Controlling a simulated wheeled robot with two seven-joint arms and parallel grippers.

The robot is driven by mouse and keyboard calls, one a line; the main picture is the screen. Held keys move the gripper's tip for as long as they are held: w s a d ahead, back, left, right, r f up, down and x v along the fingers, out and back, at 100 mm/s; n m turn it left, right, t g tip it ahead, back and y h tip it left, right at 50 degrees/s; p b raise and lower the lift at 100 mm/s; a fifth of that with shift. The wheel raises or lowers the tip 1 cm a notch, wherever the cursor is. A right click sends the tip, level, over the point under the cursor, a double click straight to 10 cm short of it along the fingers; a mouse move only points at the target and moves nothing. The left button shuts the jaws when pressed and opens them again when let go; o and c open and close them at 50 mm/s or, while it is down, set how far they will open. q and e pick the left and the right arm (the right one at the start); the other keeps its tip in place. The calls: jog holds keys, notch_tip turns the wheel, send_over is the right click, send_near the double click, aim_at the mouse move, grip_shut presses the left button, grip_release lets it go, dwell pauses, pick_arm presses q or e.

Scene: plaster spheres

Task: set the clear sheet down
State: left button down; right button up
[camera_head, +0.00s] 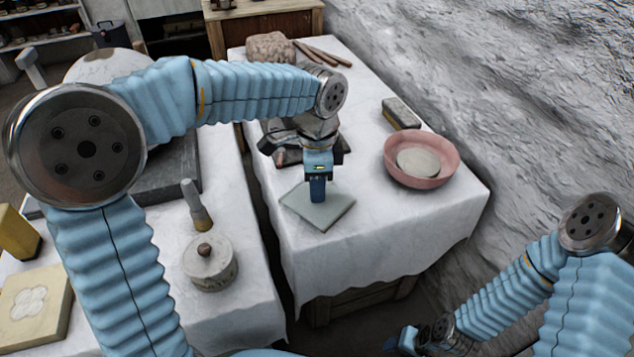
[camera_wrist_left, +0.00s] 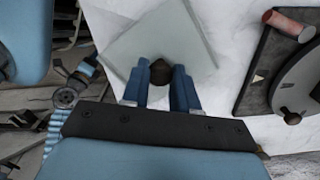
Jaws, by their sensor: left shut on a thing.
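The clear sheet (camera_head: 335,214) is a pale greenish square pane with a dark knob (camera_wrist_left: 160,73) on it. It lies level at the near left part of the right-hand white-clothed table (camera_head: 440,215), one corner close to the table's left edge. My left gripper (camera_head: 317,198) points down over the sheet, its blue fingers on either side of the knob and shut on it. The sheet also shows beyond the fingers in the left wrist view (camera_wrist_left: 180,35). Whether it touches the cloth or is just above it I cannot tell. My right gripper (camera_head: 402,339) is low at the bottom, away from the table.
A pink bowl (camera_head: 448,158) with a pale content stands right of the sheet, a dark block (camera_head: 401,113) behind it. A dark board with a grey disc (camera_wrist_left: 300,85) is beside the sheet. A lidded pot (camera_head: 210,268) and brush (camera_head: 196,205) are on the left table.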

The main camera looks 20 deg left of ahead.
pick_arm(q)
jog(key=shift+f+b, duration=0.45)
jog(key=shift+f, duration=0.25)
jog(key=c, duration=0.8)
grip_release()
jog(key=shift+r, duration=0.15)
jog(key=shift+r+p, duration=1.9)
